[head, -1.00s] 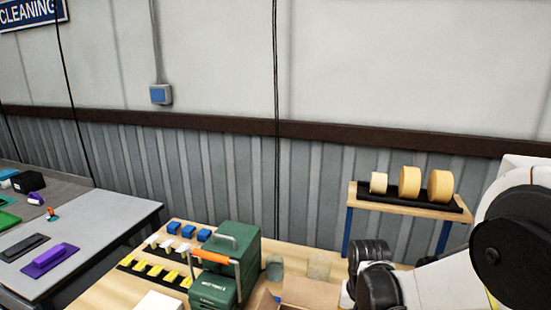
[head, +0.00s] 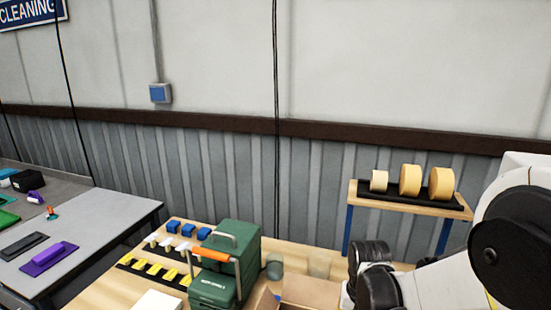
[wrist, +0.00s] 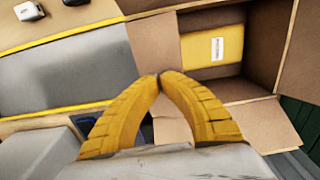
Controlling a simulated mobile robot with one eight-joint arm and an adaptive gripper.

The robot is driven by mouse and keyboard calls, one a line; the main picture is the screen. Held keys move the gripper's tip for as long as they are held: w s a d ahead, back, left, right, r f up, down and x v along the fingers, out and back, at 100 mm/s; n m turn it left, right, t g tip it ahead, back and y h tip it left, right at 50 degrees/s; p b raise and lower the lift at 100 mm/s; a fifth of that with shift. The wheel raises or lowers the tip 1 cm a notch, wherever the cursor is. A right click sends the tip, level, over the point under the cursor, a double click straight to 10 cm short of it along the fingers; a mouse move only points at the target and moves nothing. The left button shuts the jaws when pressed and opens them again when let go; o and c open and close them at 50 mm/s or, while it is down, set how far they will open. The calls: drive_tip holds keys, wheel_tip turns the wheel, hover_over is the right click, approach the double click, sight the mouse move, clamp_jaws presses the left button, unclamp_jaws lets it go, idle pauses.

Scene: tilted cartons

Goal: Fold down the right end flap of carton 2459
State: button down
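An open cardboard carton (head: 310,291) shows at the bottom edge of the head view, mostly cut off. Its number is not readable. In the wrist view the carton (wrist: 262,40) lies open, with a yellow box (wrist: 212,46) bearing a white label inside. A cardboard flap (wrist: 153,48) stands out on the left of the opening, and another flap (wrist: 262,125) is at the lower right. My gripper (wrist: 160,77) has its yellow fingertips together in front of the left flap. Nothing shows between them. Whether they touch the flap, I cannot tell.
In the head view, a green case (head: 237,252) with an orange bar stands left of the carton. Several blue and yellow items lie left of it. A raised shelf (head: 400,196) with tape rolls stands behind, on the right.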

drive_tip(key=shift+f+b, duration=1.5)
drive_tip(key=shift+f, duration=0.35)
drive_tip(key=shift+r+p, duration=2.55)
drive_tip(key=shift+r, duration=1)
